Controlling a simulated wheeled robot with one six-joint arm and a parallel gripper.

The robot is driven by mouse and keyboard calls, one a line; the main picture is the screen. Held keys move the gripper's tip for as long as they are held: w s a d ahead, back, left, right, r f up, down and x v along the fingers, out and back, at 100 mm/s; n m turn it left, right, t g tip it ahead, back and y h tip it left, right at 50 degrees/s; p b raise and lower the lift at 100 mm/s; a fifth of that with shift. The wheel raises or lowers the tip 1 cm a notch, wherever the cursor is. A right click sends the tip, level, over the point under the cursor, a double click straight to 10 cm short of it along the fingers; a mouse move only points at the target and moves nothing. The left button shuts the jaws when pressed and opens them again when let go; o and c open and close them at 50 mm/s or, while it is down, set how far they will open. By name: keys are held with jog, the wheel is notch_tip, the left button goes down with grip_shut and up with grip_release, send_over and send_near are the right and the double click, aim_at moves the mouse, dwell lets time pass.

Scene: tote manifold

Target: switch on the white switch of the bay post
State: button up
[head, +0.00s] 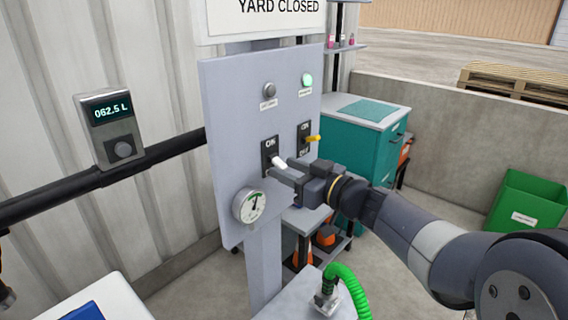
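The bay post's grey panel (226,130) carries two switches. The white switch (279,162) is on the left, on a dark plate with "ON" at its top. Its lever points outward and slightly down. The lamp (269,90) above it is grey and unlit. My gripper (280,167) reaches in from the right, with its fingers apart on either side of the white lever. Whether they touch it I cannot tell. The lower part of the switch plate is hidden by the gripper.
A meter (110,127) is at left. A teal cabinet (366,140) stands behind; a green hose (347,285) is below.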

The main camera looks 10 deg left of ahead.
jog(key=shift+x, duration=0.8)
jog(key=shift+c, duration=0.3)
grip_shut()
